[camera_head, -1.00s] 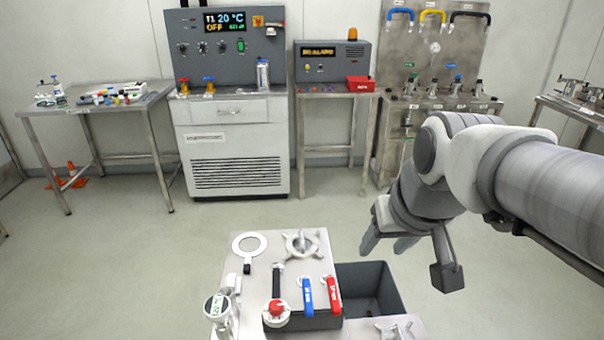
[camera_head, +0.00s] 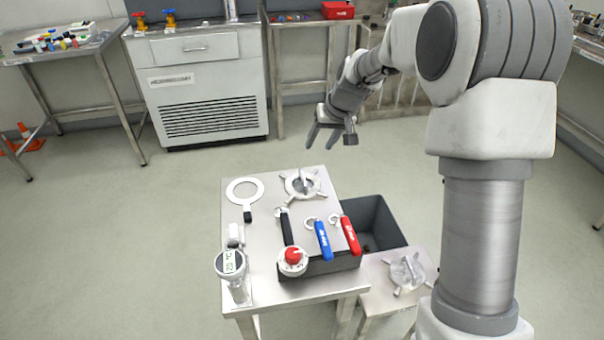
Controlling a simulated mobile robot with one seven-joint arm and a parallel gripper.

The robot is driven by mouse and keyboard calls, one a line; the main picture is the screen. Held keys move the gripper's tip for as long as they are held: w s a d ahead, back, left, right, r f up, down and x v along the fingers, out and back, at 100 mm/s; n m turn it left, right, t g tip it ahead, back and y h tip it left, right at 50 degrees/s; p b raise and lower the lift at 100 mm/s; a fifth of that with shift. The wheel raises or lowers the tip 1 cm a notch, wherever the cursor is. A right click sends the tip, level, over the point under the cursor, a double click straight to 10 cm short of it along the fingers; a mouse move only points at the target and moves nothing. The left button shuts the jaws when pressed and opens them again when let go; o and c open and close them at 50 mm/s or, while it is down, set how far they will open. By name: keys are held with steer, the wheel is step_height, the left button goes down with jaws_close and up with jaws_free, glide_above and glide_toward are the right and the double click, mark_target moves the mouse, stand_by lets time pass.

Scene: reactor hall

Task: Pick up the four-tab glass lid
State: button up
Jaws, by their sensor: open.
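A round glass lid with a pale rim and tabs sticking out (camera_head: 302,184) lies at the far right of the small steel table. It seems to have four tabs. A second clear, tabbed lid (camera_head: 406,272) lies on a lower stand at the right; its tab count is hard to tell. My gripper (camera_head: 325,138) is open and empty, fingers pointing down. In the picture it is above and slightly right of the lid on the table, apart from it.
The steel table (camera_head: 268,215) also bears a white ring with a handle (camera_head: 245,191), black, blue (camera_head: 323,240) and red (camera_head: 350,235) handled tools, a red-knobbed device (camera_head: 292,261) and a gauge (camera_head: 232,268). A dark open bin (camera_head: 375,222) stands at right. Floor behind is clear.

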steer(key=b, duration=0.1)
glide_above(303, 175)
steer(key=s+d, duration=0.1)
steer(key=s, duration=0.1)
step_height(303, 175, down, 12)
steer(key=shift+d+r, duration=0.1)
steer(key=shift+d+b+x, duration=0.2)
steer(key=shift+b+x, duration=0.25)
steer(key=shift+x, duration=2.2)
steer(key=shift+s, duration=0.1)
steer(key=shift+c, duration=0.2)
jaws_close()
